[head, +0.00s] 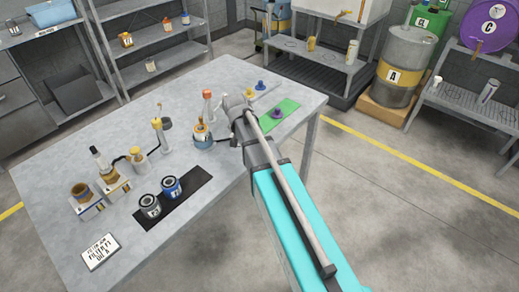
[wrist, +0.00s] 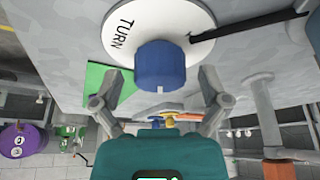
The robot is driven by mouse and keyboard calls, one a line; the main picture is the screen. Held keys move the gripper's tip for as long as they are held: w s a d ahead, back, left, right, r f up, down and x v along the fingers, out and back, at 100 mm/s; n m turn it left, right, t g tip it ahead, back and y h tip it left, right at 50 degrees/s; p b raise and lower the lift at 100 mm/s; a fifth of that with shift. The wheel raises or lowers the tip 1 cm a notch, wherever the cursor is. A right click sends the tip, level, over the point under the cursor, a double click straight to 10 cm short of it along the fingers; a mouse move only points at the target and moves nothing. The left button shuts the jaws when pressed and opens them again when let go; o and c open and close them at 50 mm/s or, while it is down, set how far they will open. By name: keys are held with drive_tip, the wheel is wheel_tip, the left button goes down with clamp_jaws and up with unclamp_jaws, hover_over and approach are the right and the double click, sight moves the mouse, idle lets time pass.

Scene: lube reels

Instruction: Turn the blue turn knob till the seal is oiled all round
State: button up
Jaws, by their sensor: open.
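The blue turn knob (wrist: 160,68) stands on a white round plate (wrist: 125,30) marked TURN, in the upper middle of the wrist view. A small pale mark shows on the knob's edge. My gripper (wrist: 163,84) is open, with one finger on each side of the knob; a gap shows on both sides. In the head view my gripper (head: 236,108) is over the table's far right part, and I cannot make out the knob there, behind or beneath my arm. I cannot make out the seal or any oil on it.
A black bar (wrist: 248,27) reaches the plate's edge. A green mat (head: 287,117) with a purple piece (head: 277,113) lies right of my gripper. A bottle with a blue base (head: 202,136) stands close left. Cans on a black mat (head: 196,193) stand nearer the front.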

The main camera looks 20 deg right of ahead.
drive_tip(key=shift+n+t+y, duration=0.3)
drive_tip(key=shift+n+y, duration=0.6)
drive_tip(key=shift+n, duration=1.5)
drive_tip(key=shift+n+y, duration=0.55)
drive_tip(key=shift+n, duration=0.8)
drive_tip(key=shift+n+y, duration=0.55)
drive_tip(key=shift+n, duration=0.8)
drive_tip(key=n+g, duration=0.1)
drive_tip(key=n, duration=0.1)
drive_tip(key=n+y, duration=0.1)
drive_tip(key=n, duration=0.1)
drive_tip(key=shift+w+n+g, duration=0.1)
drive_tip(key=shift+n+g, duration=0.3)
drive_tip(key=n+g, duration=0.1)
drive_tip(key=n, duration=0.1)
drive_tip(key=n+y, duration=0.1)
drive_tip(key=n, duration=0.2)
drive_tip(key=shift+g, duration=0.4)
drive_tip(key=shift+d+r+p, duration=0.1)
drive_tip(key=shift+r+p, duration=0.35)
drive_tip(key=p+v, duration=1.2)
drive_tip(key=v, duration=0.1)
drive_tip(key=s+a+f+m+h, duration=0.1)
drive_tip(key=s+a+m+h, duration=0.1)
drive_tip(key=s+m, duration=0.5)
drive_tip(key=s+a+f+m+g+h+b, duration=0.1)
drive_tip(key=s+a+m+h, duration=0.1)
drive_tip(key=s+m, duration=0.6)
drive_tip(key=shift+s+f, duration=0.3)
drive_tip(key=shift+s, duration=2.3)
